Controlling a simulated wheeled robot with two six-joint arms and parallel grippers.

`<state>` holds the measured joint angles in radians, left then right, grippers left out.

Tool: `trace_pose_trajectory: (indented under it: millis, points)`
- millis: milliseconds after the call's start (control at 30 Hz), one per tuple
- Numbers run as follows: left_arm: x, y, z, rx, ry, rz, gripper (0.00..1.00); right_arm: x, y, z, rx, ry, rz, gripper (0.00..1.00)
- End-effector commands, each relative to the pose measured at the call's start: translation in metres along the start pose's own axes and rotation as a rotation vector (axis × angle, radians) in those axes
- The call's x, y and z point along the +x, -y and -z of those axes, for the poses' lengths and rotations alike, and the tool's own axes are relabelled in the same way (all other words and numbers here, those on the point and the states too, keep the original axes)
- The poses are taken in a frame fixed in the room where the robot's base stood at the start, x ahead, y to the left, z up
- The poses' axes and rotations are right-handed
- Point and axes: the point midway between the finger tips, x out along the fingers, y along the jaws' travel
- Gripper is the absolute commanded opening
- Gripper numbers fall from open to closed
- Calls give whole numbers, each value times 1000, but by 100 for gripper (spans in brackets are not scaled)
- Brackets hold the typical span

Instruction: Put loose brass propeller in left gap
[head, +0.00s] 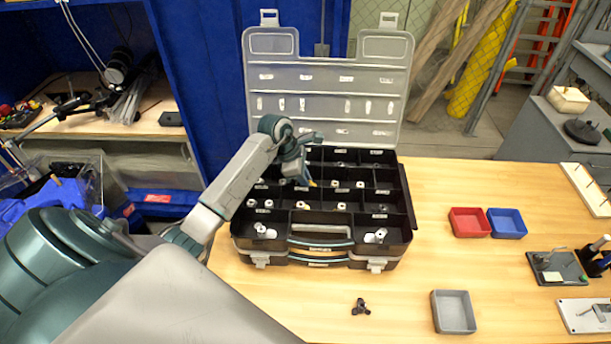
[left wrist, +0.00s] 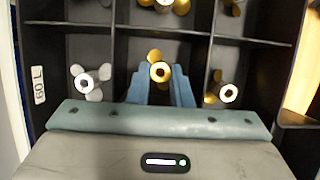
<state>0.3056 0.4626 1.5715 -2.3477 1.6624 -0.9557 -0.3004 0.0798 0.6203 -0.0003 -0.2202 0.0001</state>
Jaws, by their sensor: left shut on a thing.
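My left gripper (head: 309,181) reaches over the open black compartment case (head: 325,253). In the left wrist view its blue fingers (left wrist: 160,86) are shut on a brass propeller (left wrist: 159,71) with a pale hub end, framed by a middle compartment; I cannot tell how deep it is. A grey-white propeller (left wrist: 85,82) lies in the compartment to its left, and a brass-bladed one (left wrist: 228,92) in the one to its right. Another brass-bladed propeller (left wrist: 180,6) is cut off at the top edge. My right gripper is not in view.
The case's clear lid (head: 325,90) stands open behind it. A dark propeller (head: 361,307) lies on the wooden table in front, near a grey tray (head: 453,325). Red (head: 469,233) and blue (head: 507,234) trays sit to the right. Table between case and trays is clear.

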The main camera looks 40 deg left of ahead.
Motion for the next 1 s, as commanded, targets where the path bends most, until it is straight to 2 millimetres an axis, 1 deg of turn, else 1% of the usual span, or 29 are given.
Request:
trace_pose_trajectory:
  millis: [267,300,333,600,700,733,867,1000]
  points:
    - [2,0,1,1,1,-1,0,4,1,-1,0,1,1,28]
    - [2,0,1,1,1,-1,23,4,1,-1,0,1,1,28]
    - [1,0,0,1,1,-1,28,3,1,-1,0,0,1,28]
    - [1,0,0,1,0,-1,28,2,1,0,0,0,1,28]
    - [-3,0,-1,1,0,-1,28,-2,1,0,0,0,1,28]
    - [-4,-1,0,2,0,-3,28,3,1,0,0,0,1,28]
    - [-23,-2,2,4,-1,-7,28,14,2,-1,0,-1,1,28]
    - [-54,-2,2,4,-2,-8,28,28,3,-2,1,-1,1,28]
